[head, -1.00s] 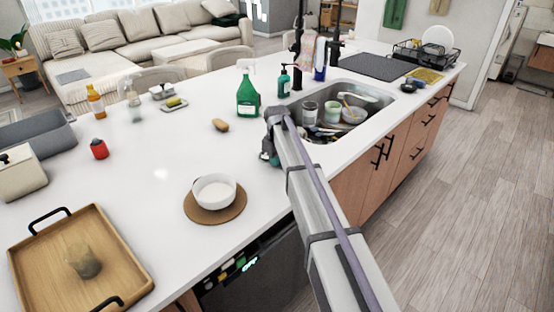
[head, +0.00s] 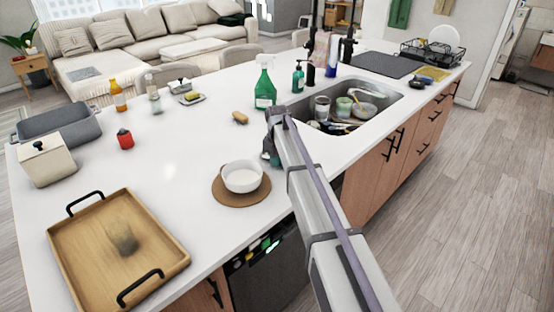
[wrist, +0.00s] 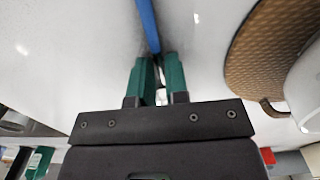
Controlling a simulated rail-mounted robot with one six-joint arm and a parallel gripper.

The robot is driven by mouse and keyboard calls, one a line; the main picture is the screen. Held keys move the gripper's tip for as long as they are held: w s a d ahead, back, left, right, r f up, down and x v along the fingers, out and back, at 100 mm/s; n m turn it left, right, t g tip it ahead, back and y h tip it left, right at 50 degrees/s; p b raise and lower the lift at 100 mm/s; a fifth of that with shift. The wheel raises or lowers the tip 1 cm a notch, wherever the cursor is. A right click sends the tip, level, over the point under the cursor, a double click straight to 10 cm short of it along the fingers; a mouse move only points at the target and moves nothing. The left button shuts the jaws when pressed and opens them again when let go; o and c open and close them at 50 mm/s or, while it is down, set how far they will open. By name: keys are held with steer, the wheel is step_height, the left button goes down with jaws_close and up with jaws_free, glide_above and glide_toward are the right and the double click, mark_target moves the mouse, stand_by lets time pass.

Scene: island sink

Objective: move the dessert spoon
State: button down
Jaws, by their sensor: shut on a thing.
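My gripper (wrist: 160,62), with green fingers, is shut on a slim blue handle (wrist: 147,22) that sticks out past the fingertips in the wrist view. I take it to be the dessert spoon. A small bright glint shows between the fingers; the spoon's bowl cannot be made out. In the head view my gripper (head: 270,156) is over the white counter, between the sink and the white bowl. My arm hides most of it there, and the spoon cannot be made out.
A white bowl (head: 242,176) stands on a round brown mat (head: 228,199), close to my gripper. The sink (head: 376,97) holds several dishes. A wooden tray (head: 85,234) lies at the near left. The counter's middle left is clear.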

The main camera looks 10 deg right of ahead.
steer(key=shift+d, duration=0.1)
steer(key=c, duration=1.1)
jaws_free()
steer(key=shift+o, duration=0.2)
step_height(320, 180, up, 11)
steer(key=p, duration=1)
steer(key=shift+p, duration=0.4)
steer(key=shift+f, duration=0.1)
steer(key=s+d+m, duration=0.1)
steer(key=s+m, duration=0.6)
steer(key=s, duration=2.8)
